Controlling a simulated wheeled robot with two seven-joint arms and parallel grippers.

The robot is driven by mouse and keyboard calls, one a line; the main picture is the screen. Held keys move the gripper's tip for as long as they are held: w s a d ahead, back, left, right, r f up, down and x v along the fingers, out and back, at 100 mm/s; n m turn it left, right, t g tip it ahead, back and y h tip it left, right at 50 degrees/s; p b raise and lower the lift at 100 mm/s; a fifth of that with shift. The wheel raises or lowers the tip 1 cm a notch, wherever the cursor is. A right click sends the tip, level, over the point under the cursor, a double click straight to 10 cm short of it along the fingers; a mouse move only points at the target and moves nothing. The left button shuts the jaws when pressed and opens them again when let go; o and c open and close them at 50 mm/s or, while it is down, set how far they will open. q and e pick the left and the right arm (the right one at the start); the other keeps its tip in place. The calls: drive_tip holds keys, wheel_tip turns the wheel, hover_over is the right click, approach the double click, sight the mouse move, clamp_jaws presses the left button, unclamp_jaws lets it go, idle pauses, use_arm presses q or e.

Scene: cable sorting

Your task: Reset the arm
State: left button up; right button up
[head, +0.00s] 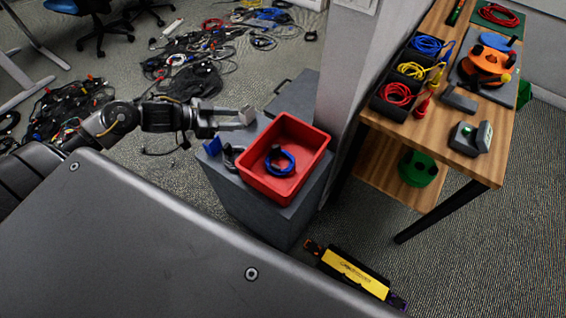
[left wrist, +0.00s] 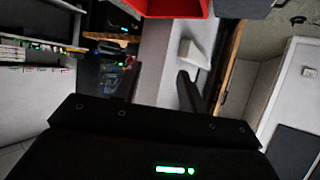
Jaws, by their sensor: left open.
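My left gripper (head: 238,119) is open and empty in the head view. It is level with the left side of the red bin (head: 310,135), apart from it. In the left wrist view its two dark fingers (left wrist: 158,88) stand apart with nothing between them. A blue cable coil (head: 281,163) lies inside the red bin, which rests on a grey cabinet (head: 250,205). The red bin also shows at the top of the left wrist view (left wrist: 172,8). My right gripper is not in view.
A wooden table (head: 470,180) at the right holds a black organizer (head: 382,104) with blue, yellow and red cables, and an orange reel (head: 487,65). A wall pillar (head: 345,80) stands behind the cabinet. Tangled cables (head: 190,80) cover the floor at the back left.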

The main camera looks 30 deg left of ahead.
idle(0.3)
use_arm(q)
drive_tip(key=s+d+f+n+t+y, duration=0.1)
drive_tip(key=s+d+f+n+y, duration=0.2)
drive_tip(key=s+d+f+y, duration=0.25)
drive_tip(key=s+d+f+n+g+y, duration=0.1)
drive_tip(key=s+d+f+n+g, duration=0.15)
drive_tip(key=s, duration=0.55)
drive_tip(key=s+d+f+n+g+y, duration=0.1)
drive_tip(key=s+d+f+g+y, duration=0.1)
drive_tip(key=s+d+f+g, duration=0.35)
drive_tip(key=s+a+f, duration=0.1)
drive_tip(key=s+f, duration=0.1)
drive_tip(key=f, duration=1)
drive_tip(key=s+f, duration=0.2)
drive_tip(key=f, duration=1.1)
drive_tip(key=s+a+f+g, duration=0.1)
drive_tip(key=s+a+f, duration=0.2)
drive_tip(key=s+f, duration=1.2)
drive_tip(key=shift+s+a+g, duration=0.15)
drive_tip(key=shift+s+g, duration=0.15)
drive_tip(key=shift+s, duration=0.15)
